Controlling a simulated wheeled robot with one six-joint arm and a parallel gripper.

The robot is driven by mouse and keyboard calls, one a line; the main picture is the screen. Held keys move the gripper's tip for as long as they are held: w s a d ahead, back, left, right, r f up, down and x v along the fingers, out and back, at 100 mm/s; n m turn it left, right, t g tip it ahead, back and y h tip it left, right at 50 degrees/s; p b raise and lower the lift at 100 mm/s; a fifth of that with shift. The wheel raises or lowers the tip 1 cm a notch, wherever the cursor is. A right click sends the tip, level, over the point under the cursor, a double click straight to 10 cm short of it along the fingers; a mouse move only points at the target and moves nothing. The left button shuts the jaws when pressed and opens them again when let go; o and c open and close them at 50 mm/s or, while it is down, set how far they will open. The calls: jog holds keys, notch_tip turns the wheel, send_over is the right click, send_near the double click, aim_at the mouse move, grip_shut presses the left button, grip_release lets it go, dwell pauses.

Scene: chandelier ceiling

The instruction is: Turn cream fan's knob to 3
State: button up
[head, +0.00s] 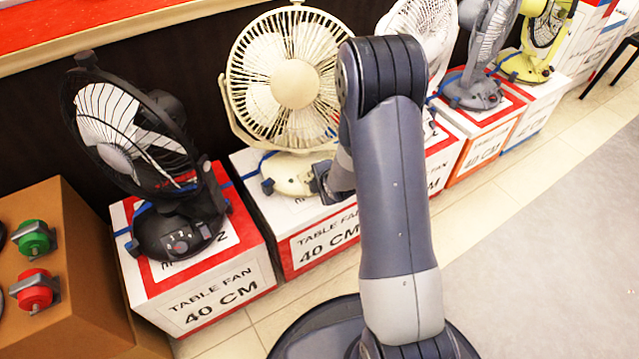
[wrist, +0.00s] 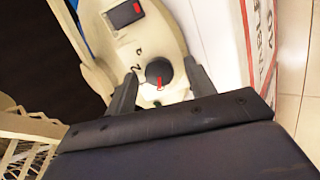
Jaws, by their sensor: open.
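The cream fan (head: 292,75) stands on a white and red box, its base (head: 288,177) facing me. In the wrist view its cream base (wrist: 150,45) carries a round black knob (wrist: 160,72) with a red pointer mark toward the bottom of the picture. Small dark marks are printed beside the knob, too small to read surely. My gripper (wrist: 163,75) is open, with one finger on each side of the knob; I cannot tell whether either touches it. In the head view my arm hides the knob and most of my gripper.
A black switch with a red mark (wrist: 124,13) sits on the fan base. A black fan (head: 180,235) stands on the box to the left, and several other fans stand to the right. A brown box with green and red knobs (head: 35,238) is at far left. Floor at right is clear.

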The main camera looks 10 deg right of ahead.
jog(key=shift+c, duration=0.4)
jog(key=c, duration=0.9)
